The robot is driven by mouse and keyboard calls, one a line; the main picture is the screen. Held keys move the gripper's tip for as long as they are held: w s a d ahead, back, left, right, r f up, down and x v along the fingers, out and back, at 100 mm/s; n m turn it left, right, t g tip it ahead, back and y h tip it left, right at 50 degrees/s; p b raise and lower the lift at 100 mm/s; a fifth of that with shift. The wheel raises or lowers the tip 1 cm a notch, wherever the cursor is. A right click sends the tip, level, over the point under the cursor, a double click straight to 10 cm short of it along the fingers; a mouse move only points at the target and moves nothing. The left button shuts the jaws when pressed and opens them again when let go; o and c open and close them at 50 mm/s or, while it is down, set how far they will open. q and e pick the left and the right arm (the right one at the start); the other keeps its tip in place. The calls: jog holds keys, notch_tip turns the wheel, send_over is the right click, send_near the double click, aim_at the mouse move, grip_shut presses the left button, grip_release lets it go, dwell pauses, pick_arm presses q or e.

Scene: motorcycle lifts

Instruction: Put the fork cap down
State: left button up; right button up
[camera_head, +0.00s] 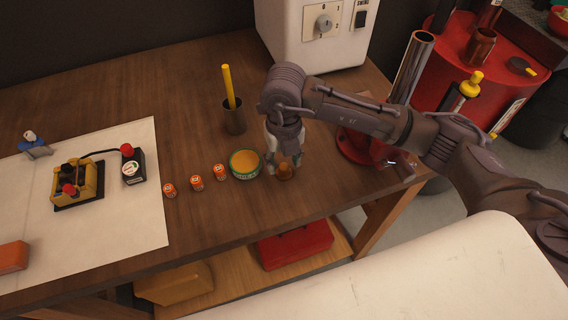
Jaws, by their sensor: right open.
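A small brown-orange round piece (285,173), which looks like the fork cap, sits on the wooden workbench (200,235) near its front edge. My right gripper (284,165) reaches in from the right and points down over it. Its fingers are open, one on each side of the piece, and partly hide it. I cannot tell whether a finger touches it. My left gripper is not in view.
A green-rimmed round tin (245,164) stands just left of the gripper, with several small orange cans (196,183) further left. A dark cup with a yellow-handled tool (233,116) stands behind. A white machine (315,30) is at the back. Bare wood lies in front.

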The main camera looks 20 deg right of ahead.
aim_at(284, 167)
notch_tip(284, 167, up, 10)
jog(key=b, duration=0.1)
jog(key=shift+r+b, duration=0.15)
jog(key=shift+b, duration=0.15)
jog(key=shift+s, duration=0.1)
